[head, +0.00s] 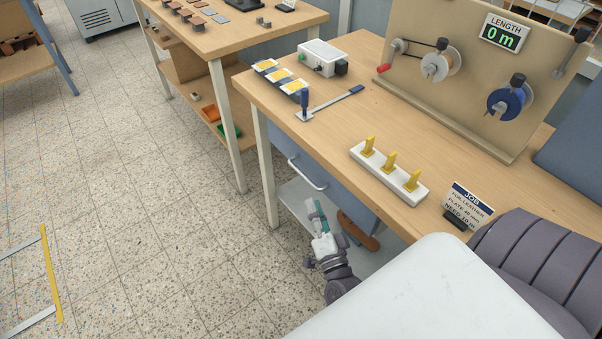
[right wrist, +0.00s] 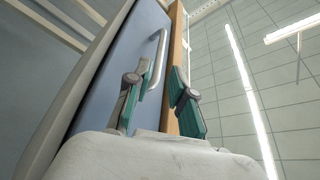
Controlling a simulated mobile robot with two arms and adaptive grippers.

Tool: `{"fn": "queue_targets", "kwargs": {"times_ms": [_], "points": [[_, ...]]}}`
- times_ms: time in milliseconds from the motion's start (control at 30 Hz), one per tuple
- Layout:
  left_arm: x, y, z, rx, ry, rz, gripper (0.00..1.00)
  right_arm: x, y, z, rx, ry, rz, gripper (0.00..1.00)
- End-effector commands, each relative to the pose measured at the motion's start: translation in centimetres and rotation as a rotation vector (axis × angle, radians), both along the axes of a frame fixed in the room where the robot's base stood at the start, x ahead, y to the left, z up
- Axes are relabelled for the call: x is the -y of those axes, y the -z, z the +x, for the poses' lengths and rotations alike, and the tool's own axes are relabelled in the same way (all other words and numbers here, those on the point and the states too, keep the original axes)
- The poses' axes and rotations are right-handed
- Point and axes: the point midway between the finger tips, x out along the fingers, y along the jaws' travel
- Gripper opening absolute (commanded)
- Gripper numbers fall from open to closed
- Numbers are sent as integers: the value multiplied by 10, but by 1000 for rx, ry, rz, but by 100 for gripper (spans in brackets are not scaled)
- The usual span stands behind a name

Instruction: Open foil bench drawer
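The foil bench (head: 330,130) has a blue-grey drawer front (head: 345,190) under its wooden top, with a pale bar handle (head: 308,175) on it. The drawer looks closed. My right gripper (head: 316,212) is below and in front of the handle, apart from it. In the right wrist view the drawer front (right wrist: 118,58) fills the left side, and the handle (right wrist: 158,62) stands ahead, in line with the gap between the fingers. The fingers of my right gripper (right wrist: 157,100) are spread and empty. My left gripper is not in view.
On the bench top are a white block with yellow clips (head: 388,175), a JOB sign (head: 466,208), a blue-handled lever (head: 330,104) and a spool board (head: 460,75). An orange-brown object (head: 358,232) is below the drawer.

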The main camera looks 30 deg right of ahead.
Motion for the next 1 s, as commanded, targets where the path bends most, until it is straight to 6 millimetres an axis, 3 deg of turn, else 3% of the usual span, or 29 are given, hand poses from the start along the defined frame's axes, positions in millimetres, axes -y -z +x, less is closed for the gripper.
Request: {"fn": "queue_targets", "kwargs": {"times_ms": [300, 500, 933, 1000], "points": [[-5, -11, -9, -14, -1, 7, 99, 18, -17, 67, 1, -1, -5, 23], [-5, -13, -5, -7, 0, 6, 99, 25, -21, 92, -2, -2, -4, 23], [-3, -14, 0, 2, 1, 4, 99, 27, -22, 102, -3, -3, -4, 23], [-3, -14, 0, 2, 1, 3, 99, 27, -22, 102, -3, -3, -4, 13]]}}
